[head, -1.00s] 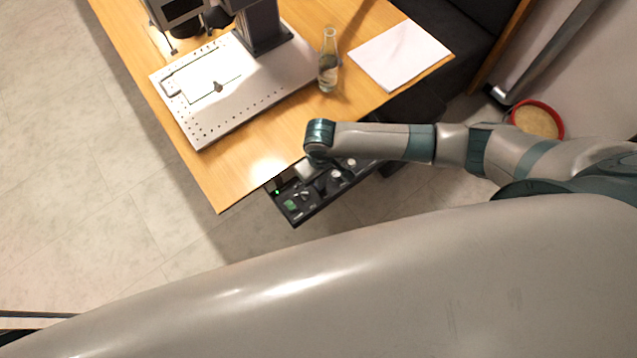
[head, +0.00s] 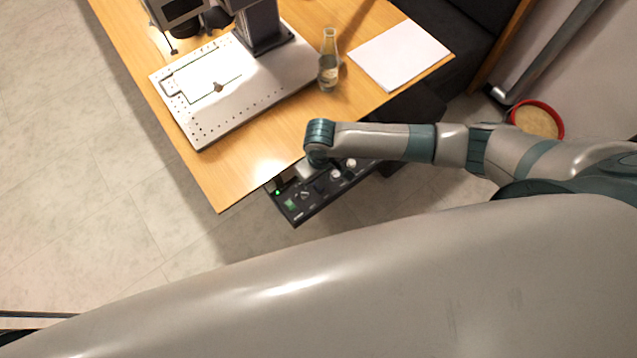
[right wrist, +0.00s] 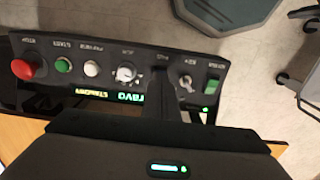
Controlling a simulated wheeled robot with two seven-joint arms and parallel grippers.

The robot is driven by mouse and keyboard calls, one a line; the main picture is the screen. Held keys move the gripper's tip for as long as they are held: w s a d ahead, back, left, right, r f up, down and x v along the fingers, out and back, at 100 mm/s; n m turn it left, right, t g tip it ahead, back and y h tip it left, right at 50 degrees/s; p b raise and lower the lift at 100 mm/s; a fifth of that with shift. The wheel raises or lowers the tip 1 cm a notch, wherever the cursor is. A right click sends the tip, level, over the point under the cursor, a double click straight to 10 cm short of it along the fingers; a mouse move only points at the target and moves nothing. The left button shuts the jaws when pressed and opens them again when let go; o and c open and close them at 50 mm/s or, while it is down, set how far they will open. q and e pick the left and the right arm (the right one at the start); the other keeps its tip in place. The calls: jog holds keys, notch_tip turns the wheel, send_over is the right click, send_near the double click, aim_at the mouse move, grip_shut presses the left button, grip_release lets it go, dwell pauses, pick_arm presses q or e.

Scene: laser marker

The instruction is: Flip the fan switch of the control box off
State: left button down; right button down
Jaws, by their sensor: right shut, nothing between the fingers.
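The black control box (head: 298,207) hangs at the table's front edge in the head view, partly hidden by my right arm. In the right wrist view, the control box panel (right wrist: 50,55) shows a red stop button (right wrist: 28,68), a green button (right wrist: 63,65), a white button (right wrist: 92,68), a silver knob (right wrist: 126,73), a small silver switch (right wrist: 186,82) and a green rocker switch (right wrist: 211,87). My right gripper (right wrist: 163,82) is shut and empty, its fingertips over the panel between the silver knob and the small switch. They hide the fan switch spot; its position and any contact cannot be told. My left gripper is out of view.
The wooden table (head: 235,180) lies just behind the box. It holds the laser marker's perforated plate (head: 205,130), a glass bottle (head: 328,65) and a white sheet (head: 398,55). A red-rimmed round container (head: 538,120) stands at right. Open floor lies left of the table.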

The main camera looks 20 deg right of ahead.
jog(key=shift+f+b, duration=0.35)
jog(key=shift+f, duration=0.35)
dwell(0.9)
notch_tip(320, 180, up, 7)
jog(key=p, duration=0.8)
dwell(0.4)
dwell(0.6)
